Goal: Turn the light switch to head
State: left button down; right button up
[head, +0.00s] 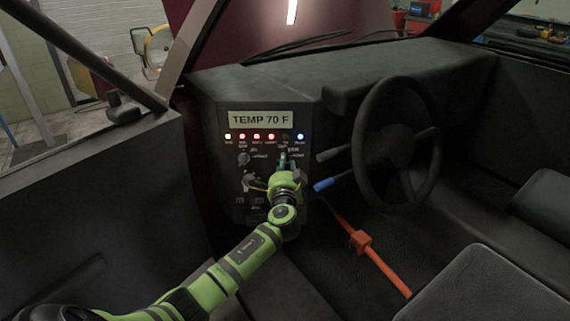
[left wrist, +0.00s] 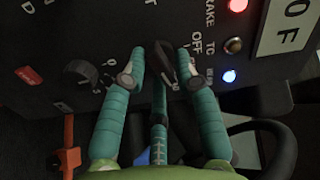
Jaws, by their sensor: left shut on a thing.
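The light switch is a black knob (left wrist: 166,66) on the dark control panel, beside the printed word OFF in the left wrist view. My left gripper (left wrist: 163,72) has its teal fingers around this knob, one on each side and a third below the middle; it is shut on the knob. In the head view the left gripper (head: 287,162) reaches the upper right of the panel (head: 222,165), below the row of lights, and its fingers hide the switch there. The word head and the exact setting of the knob cannot be read. My right gripper is not in view.
A TEMP 70 F display (head: 261,119) sits above several lit indicators. Another knob (left wrist: 80,74) is beside the gripper. A steering wheel (head: 396,145), a blue-tipped lever (head: 325,185) and an orange lever (head: 361,240) stand to the right. Seats lie at lower right.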

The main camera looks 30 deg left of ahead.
pick_arm(q)
jog(key=shift+f+m, duration=0.15)
jog(key=shift+m, duration=0.25)
jog(key=c, duration=1.1)
grip_release()
jog(key=shift+c, duration=0.2)
jog(key=v, duration=1.2)
jog(key=shift+f, duration=0.1)
